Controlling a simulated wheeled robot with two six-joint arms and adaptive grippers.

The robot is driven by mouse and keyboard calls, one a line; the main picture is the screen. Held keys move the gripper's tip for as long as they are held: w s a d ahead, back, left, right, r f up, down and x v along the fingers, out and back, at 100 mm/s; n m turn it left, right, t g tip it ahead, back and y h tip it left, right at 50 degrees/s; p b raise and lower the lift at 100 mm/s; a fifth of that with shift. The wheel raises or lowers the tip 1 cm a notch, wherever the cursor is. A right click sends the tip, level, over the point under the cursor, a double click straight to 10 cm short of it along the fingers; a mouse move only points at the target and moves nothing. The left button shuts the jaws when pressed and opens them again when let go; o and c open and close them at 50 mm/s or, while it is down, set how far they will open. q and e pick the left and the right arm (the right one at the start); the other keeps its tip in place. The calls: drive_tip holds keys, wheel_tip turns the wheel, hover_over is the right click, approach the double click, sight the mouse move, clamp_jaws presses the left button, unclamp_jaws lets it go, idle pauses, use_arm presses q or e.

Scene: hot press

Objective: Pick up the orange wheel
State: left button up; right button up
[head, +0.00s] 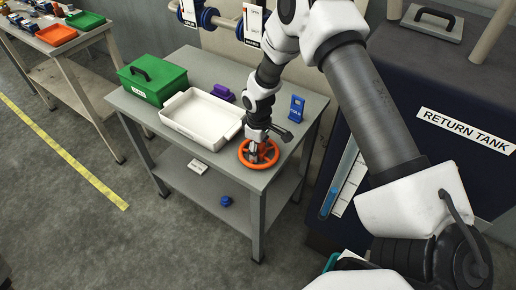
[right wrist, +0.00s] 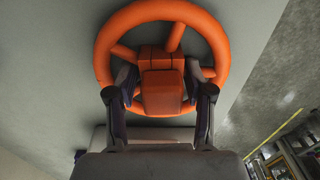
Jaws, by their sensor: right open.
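The orange wheel (head: 259,153) lies on the grey table near its front right corner. It fills the upper middle of the right wrist view (right wrist: 162,14), with its spokes and square hub visible. My right gripper (head: 262,150) is over the wheel from above. In the right wrist view its two fingers (right wrist: 162,95) are apart, one on each side of the hub, reaching in between hub and rim. I cannot tell whether they touch the hub. My left gripper is not in view.
On the table are a white tray (head: 183,126), a green box (head: 152,87), a purple object (head: 222,92) and a blue stand (head: 296,108). The lower shelf holds a white item (head: 197,166) and a blue item (head: 226,201). The return tank (head: 440,100) stands to the right.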

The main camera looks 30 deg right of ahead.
drive_tip(key=shift+s+r, duration=0.15)
drive_tip(key=shift+c, duration=0.3)
drive_tip(key=shift+s+r, duration=0.1)
clamp_jaws()
drive_tip(key=shift+w+r, duration=0.25)
drive_tip(key=shift+r, duration=0.2)
wheel_tip(320, 180, up, 2)
drive_tip(key=shift+r+b, duration=0.1)
drive_tip(key=shift+b, duration=0.5)
drive_tip(key=s+a+r+b, duration=0.1)
drive_tip(key=s+b, duration=0.5)
drive_tip(key=s, duration=1)
drive_tip(key=shift+a+r, duration=0.4)
drive_tip(key=shift+a, duration=0.05)
